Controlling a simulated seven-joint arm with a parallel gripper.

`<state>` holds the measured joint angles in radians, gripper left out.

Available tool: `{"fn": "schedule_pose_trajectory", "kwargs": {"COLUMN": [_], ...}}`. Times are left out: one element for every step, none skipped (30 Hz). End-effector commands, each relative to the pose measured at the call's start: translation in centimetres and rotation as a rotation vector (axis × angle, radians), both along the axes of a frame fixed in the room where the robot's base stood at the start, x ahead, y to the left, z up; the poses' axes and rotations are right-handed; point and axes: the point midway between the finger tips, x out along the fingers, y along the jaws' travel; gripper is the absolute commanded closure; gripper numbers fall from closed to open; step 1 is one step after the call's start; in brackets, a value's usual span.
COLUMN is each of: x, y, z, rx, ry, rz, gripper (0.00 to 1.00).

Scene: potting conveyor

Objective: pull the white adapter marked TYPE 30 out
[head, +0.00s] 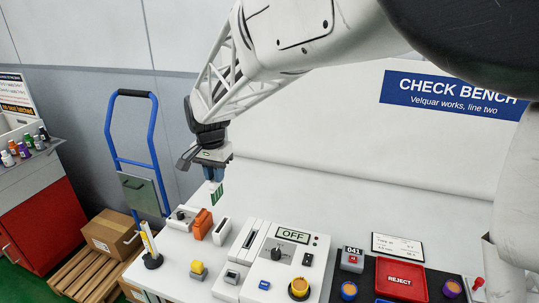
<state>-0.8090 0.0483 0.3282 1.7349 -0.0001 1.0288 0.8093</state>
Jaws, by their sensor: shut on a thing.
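My gripper (214,176) is above the left part of the white bench, pointing down. It is shut on a small green card with pale markings (217,194), which hangs below the fingers, apart from the bench. A white block with a dark slot (222,231) stands on the bench below and slightly right of the card. An orange block (202,224) stands to its left. A white unit with a dark knob (181,218) is farther left. I cannot read TYPE 30 on any white block.
A tester reading OFF (293,235) has a yellow-ringed knob (299,288). A yellow button (197,268) and a pen-like tool in a stand (150,246) are at the left. A red REJECT tray (401,281) and a small card sign (397,247) are at the right.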

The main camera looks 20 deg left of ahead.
Motion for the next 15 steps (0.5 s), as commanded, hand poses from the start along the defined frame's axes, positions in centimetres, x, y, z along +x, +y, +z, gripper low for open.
{"fn": "schedule_pose_trajectory", "kwargs": {"x": [0.0, 0.0, 0.0, 0.0, 0.0, 0.0, 0.0, 0.0, 0.0, 0.0, 0.0, 0.0, 0.0, 0.0, 0.0], "y": [0.0, 0.0, 0.0, 0.0, 0.0, 0.0, 0.0, 0.0, 0.0, 0.0, 0.0, 0.0, 0.0, 0.0, 0.0], "z": [0.3, 0.4, 0.6, 0.7, 0.8, 1.0, 1.0, 1.1, 1.2, 1.3, 1.3, 1.3, 1.4, 1.4, 1.4], "rx": [0.001, 0.001, 0.0, 0.0, 0.0, 0.0, -0.001, -0.001, -0.001, -0.001, -0.001, -0.001, -0.001, -0.001, -0.001], "ry": [-0.001, -0.001, 0.0, 0.0, 0.0, 0.0, 0.0, 0.001, 0.001, 0.001, 0.001, 0.001, 0.001, 0.001, 0.001], "rz": [0.0, 0.0, 0.0, 0.0, 0.0, 0.0, 0.0, 0.0, 0.0, 0.0, 0.0, 0.0, 0.0, 0.0, 0.0], "gripper": [1.0, 1.0, 1.0, 1.0, 1.0, 1.0, 1.0, 1.0, 1.0, 1.0, 1.0, 1.0, 1.0, 1.0, 1.0]}}
